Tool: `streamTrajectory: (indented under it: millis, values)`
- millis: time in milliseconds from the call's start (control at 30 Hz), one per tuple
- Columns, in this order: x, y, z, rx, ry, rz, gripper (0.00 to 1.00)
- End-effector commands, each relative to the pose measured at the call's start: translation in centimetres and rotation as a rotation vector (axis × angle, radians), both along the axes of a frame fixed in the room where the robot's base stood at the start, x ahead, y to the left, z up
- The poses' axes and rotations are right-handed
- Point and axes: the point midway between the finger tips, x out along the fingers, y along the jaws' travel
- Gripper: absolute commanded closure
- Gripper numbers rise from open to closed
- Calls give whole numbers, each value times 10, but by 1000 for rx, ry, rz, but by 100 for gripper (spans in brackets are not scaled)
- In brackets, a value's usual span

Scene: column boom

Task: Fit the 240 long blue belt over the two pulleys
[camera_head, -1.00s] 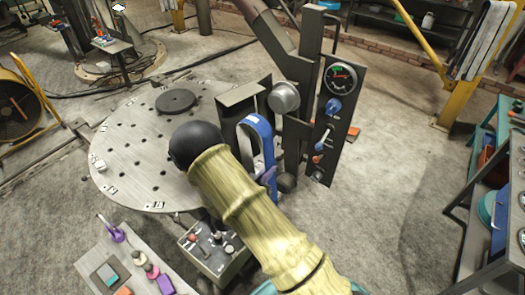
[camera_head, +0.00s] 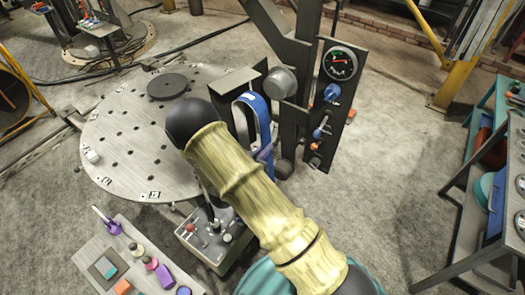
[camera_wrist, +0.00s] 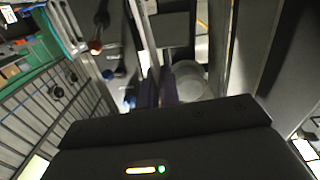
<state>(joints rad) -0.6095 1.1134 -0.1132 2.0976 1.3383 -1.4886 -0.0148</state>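The blue belt (camera_head: 262,116) is an upright loop with a small pale label near its top. It stands beside a grey round pulley (camera_head: 280,83), to its left in the head view, and does not look wrapped around it. A darker round part (camera_head: 284,168), perhaps the second pulley, sits lower on the column. My gripper's purple fingers (camera_head: 264,152) meet the belt's lower right side; my arm hides the rest. In the wrist view the fingers (camera_wrist: 160,92) are close together on a thin strip, near a grey round face (camera_wrist: 190,79).
A dark panel (camera_head: 333,105) with a gauge and knobs stands right of the column. A perforated round table (camera_head: 115,150) lies left. A control box (camera_head: 215,240) and a tray of small coloured parts (camera_head: 90,250) are in front.

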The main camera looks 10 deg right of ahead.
Motion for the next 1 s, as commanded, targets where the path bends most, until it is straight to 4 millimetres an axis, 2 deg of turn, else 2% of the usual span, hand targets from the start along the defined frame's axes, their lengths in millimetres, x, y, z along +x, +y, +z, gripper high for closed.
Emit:
streamTrajectory:
  millis: [1000]
  values:
    - [35, -35, 0, 1, -1, -1, 100]
